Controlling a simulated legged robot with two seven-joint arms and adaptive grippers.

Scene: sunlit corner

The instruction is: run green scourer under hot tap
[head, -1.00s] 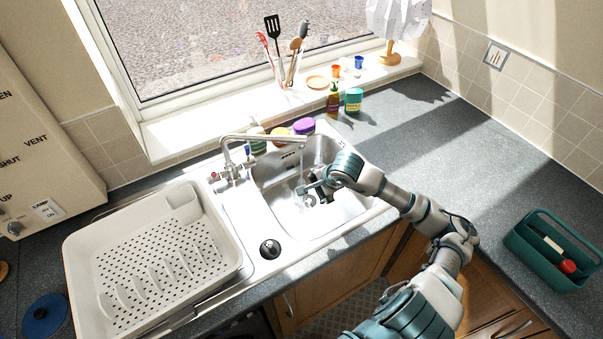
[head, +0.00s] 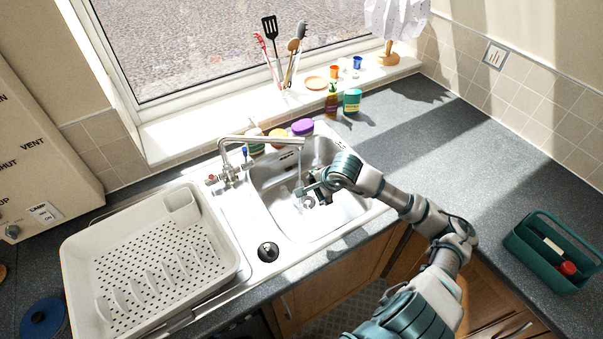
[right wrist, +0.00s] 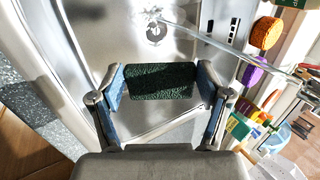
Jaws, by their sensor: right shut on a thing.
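The green scourer (right wrist: 160,82) is a dark green rough block between the two fingertips of my right gripper (right wrist: 158,88). In the head view my right gripper (head: 312,189) is over the sink basin (head: 330,217), where I cannot pick the scourer out clearly. The steel mixer tap (head: 262,139) has a red-marked knob (head: 211,180) and a blue-marked knob. Water (head: 300,162) runs from its spout close to the gripper. In the right wrist view the stream (right wrist: 225,48) passes beyond the scourer and lands near the drain (right wrist: 154,34). My left gripper is not in view.
A white dish rack (head: 215,222) fills the left drainer. A teal caddy (head: 550,265) sits at right. The worktop between is clear.

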